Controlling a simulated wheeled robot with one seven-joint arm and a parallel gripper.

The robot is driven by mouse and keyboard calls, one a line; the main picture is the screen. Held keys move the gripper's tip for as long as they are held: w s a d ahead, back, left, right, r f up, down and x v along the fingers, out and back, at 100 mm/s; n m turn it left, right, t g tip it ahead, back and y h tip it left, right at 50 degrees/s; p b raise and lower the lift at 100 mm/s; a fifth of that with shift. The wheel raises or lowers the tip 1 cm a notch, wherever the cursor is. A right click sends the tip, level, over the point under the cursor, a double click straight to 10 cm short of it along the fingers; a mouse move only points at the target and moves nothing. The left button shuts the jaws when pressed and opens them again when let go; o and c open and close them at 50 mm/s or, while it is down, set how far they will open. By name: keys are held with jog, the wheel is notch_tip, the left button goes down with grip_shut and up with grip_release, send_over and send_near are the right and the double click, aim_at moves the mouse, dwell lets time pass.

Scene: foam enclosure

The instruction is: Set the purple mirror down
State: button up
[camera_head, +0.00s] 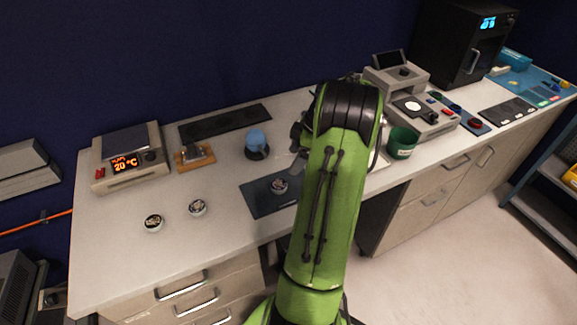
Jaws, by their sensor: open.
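A small round piece (279,186) with a dark and pinkish face lies on the dark mat (262,203) near the bench's front edge. It may be the purple mirror, but its colour is too small to be sure of. My gripper (286,168) is open, just above and behind this piece, and apart from it as far as I can see. My green arm hides much of the gripper and the right end of the mat.
Two similar round pieces (153,222) (197,207) sit on the left. A hotplate (128,162) reading 20 °C, a blue-topped device (256,144) and a green cup (402,143) stand on the bench (110,253). The front left is mostly clear.

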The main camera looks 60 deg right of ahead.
jog(key=w+a+r+m+h, duration=0.1)
jog(key=w+a+r, duration=0.2)
jog(key=a+r, duration=0.5)
jog(key=w+a+r+m+h, duration=0.1)
jog(key=w+a+r, duration=0.3)
jog(key=a, duration=0.8)
jog(key=s+a+r+m, duration=0.1)
jog(key=s+a+r, duration=0.15)
jog(key=a, duration=0.35)
jog(key=s+a+r+m, duration=0.1)
jog(key=s+a, duration=0.2)
jog(key=a, duration=0.3)
jog(key=s+a+f+m+t, duration=0.1)
jog(key=s+a+m, duration=0.1)
jog(key=s+a, duration=0.3)
jog(key=s, duration=0.4)
jog(key=shift+s+a+f+t, duration=0.25)
jog(key=shift+f+t, duration=0.05)
jog(key=shift+t, duration=0.1)
